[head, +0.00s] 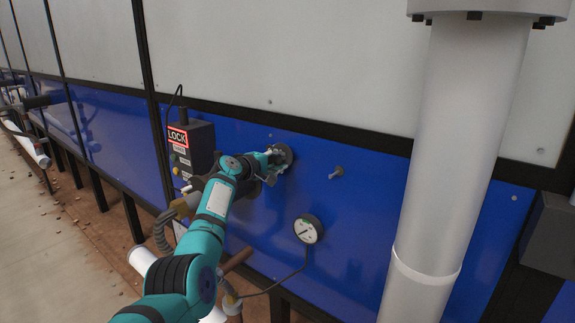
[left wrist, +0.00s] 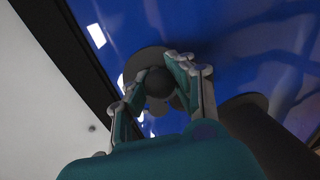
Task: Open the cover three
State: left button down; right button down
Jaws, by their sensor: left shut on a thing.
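A dark round cover (head: 284,153) sits on the blue panel (head: 372,208), right of the LOCK box. In the left wrist view its disc (left wrist: 147,58) shows behind a dark ball-shaped knob (left wrist: 158,82). My left gripper (head: 272,164) is at the cover, with the teal arm reaching up to it from the lower left. In the left wrist view my left gripper (left wrist: 155,80) has a finger on each side of the knob and is shut on it. The fingers hide part of the cover in the head view. My right gripper is not in view.
The LOCK box (head: 191,146) stands close left of my left gripper. A small peg (head: 337,172) juts from the panel on the right. A gauge (head: 308,229) with a cable hangs below. A thick white pipe (head: 445,150) stands at the right.

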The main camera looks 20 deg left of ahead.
pick_arm(q)
jog(key=shift+r+n, duration=0.3)
jog(key=shift+r, duration=0.1)
jog(key=shift+r+n+h+p, duration=0.15)
jog(key=shift+n+h+p, duration=0.15)
jog(key=shift+p, duration=0.1)
jog(key=shift+r+n+p, duration=0.3)
jog(key=shift+r+n, duration=0.1)
jog(key=shift+n, duration=0.3)
jog(key=shift+r+n+h, duration=0.15)
jog(key=shift+n+h, duration=0.15)
jog(key=shift+a, duration=0.1)
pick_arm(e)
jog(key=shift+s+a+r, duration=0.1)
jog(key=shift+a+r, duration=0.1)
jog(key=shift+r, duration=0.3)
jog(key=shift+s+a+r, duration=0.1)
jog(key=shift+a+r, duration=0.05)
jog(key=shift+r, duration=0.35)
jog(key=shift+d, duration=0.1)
pick_arm(q)
jog(key=c, duration=1)
grip_release()
jog(key=shift+r, duration=0.1)
jog(key=shift+s, duration=0.1)
